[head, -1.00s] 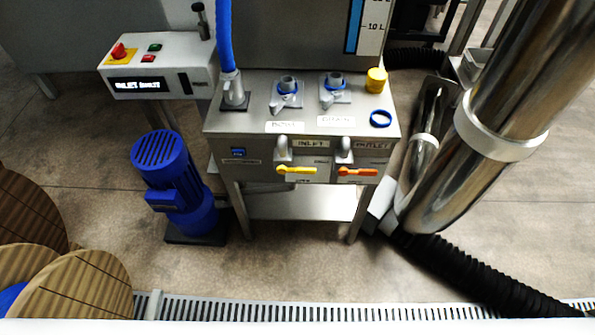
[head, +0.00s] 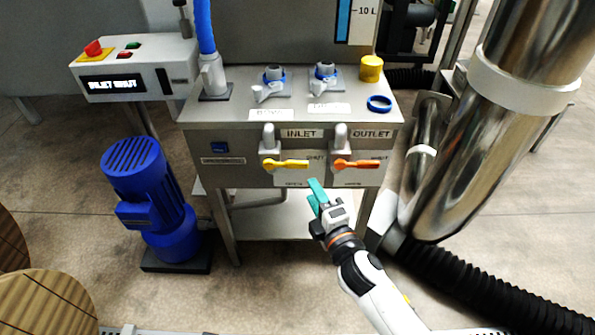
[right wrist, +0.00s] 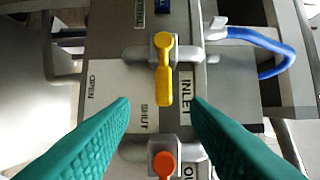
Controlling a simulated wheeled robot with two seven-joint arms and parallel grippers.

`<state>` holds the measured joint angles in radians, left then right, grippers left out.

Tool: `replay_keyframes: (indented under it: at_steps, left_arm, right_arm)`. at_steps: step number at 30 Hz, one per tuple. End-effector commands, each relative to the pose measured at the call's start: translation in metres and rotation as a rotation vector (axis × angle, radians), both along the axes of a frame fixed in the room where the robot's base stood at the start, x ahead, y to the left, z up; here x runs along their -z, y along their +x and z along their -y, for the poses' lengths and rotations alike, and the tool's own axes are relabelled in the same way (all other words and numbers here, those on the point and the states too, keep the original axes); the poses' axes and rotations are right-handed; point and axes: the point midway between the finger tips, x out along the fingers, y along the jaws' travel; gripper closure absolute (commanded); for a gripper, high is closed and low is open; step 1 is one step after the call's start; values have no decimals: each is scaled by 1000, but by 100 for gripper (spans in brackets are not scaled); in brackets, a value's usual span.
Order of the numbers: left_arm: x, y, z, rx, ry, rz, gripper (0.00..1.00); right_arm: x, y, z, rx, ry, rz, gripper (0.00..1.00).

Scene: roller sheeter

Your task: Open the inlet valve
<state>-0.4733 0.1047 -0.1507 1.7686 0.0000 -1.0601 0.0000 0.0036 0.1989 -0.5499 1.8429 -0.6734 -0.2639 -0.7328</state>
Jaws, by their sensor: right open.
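The inlet valve has a yellow lever (head: 285,164) on the front of the metal cabinet, under the INLET label (head: 301,133). The lever lies level, pointing right toward the SHUT mark. In the right wrist view the yellow lever (right wrist: 164,80) is ahead, between the two teal fingers but beyond their tips. My right gripper (head: 316,190) is open and empty, below and slightly right of the lever in the head view, apart from it. The wrist view shows its spread fingers (right wrist: 160,108). The small display (head: 113,84) reads INLET SHUT. My left gripper is not in view.
An orange outlet lever (head: 356,164) sits close to the right of the inlet lever. A blue motor (head: 145,185) stands on the floor at left. A large steel pipe (head: 490,130) and black hose (head: 470,290) occupy the right side.

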Motion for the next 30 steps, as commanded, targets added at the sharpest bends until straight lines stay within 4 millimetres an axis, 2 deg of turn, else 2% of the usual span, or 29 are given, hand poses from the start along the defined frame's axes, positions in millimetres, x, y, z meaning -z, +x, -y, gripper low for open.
replay_keyframes:
  at_steps: [5, 15, 19, 24, 30]
  left_arm:
    - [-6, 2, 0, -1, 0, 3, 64]
    - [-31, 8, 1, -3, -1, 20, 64]
    - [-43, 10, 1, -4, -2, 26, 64]
    - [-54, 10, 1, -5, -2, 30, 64]
    - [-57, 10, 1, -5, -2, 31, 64]
  right_arm:
    - [-6, 13, -7, -3, -6, 18, 57]
    - [-5, 75, -32, -2, -2, 15, 57]
    - [-4, 94, -40, -2, -3, 13, 57]
    - [-4, 107, -46, -2, -3, 12, 57]
    - [-5, 110, -47, -2, -2, 12, 57]
